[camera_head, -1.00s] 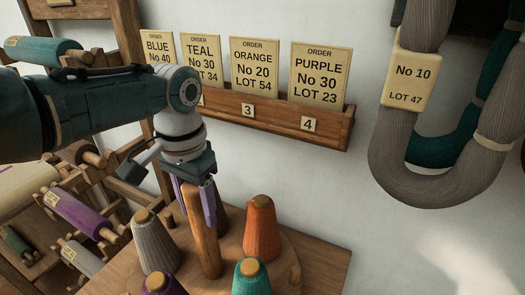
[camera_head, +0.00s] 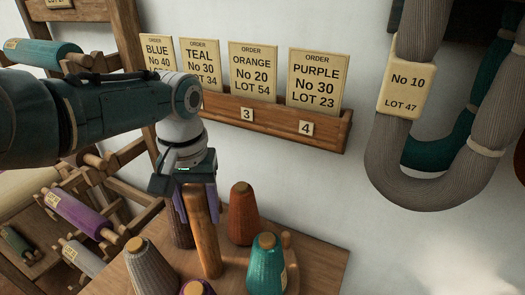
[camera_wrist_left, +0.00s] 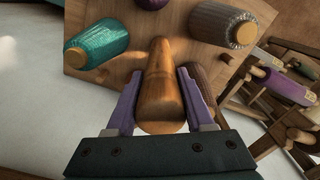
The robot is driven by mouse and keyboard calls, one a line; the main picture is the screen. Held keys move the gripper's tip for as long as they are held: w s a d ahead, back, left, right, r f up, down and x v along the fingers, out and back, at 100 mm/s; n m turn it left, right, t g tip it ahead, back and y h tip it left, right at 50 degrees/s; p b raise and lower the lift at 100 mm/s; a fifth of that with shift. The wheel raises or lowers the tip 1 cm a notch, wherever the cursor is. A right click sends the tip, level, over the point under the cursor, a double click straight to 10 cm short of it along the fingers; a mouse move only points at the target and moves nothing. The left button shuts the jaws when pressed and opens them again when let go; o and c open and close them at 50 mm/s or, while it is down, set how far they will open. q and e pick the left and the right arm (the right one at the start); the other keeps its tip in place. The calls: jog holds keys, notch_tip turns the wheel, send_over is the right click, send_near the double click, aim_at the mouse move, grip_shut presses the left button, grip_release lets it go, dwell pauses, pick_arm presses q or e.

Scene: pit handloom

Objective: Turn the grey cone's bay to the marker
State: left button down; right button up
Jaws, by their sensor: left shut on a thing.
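The grey cone (camera_head: 150,268) stands at the lower left of the wooden stand (camera_head: 322,262) in the head view; it also shows at the upper right of the left wrist view (camera_wrist_left: 222,25). An upright wooden post (camera_head: 205,235) rises among the cones. My left gripper (camera_head: 196,203) is shut on this post, with its purple fingers on either side of it (camera_wrist_left: 160,95). A teal cone (camera_head: 267,265), an orange cone (camera_head: 242,213), a purple cone (camera_head: 197,288) and a dark brown cone (camera_head: 180,228) surround the post. I cannot identify the marker. My right gripper is out of view.
A short wooden peg (camera_head: 287,241) stands beside the teal cone. A rack of spools (camera_head: 80,213) is at the left. A wall rail (camera_head: 275,118) holds order cards behind. Thick yarn hanks (camera_head: 425,185) hang at the right.

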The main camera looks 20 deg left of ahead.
aim_at(196, 189)
pick_arm(q)
jog(key=shift+w+d+n, duration=0.1)
jog(key=shift+d+n, duration=0.05)
jog(key=shift+n, duration=1.75)
jog(key=shift+n+p, duration=0.3)
jog(key=shift+n, duration=2)
jog(key=shift+c, duration=1.4)
grip_release()
jog(key=shift+r, duration=0.1)
notch_tip(196, 189, up, 8)
jog(key=p, duration=0.5)
jog(key=shift+r+p, duration=0.1)
jog(key=shift+p, duration=0.2)
jog(key=shift+r, duration=0.8)
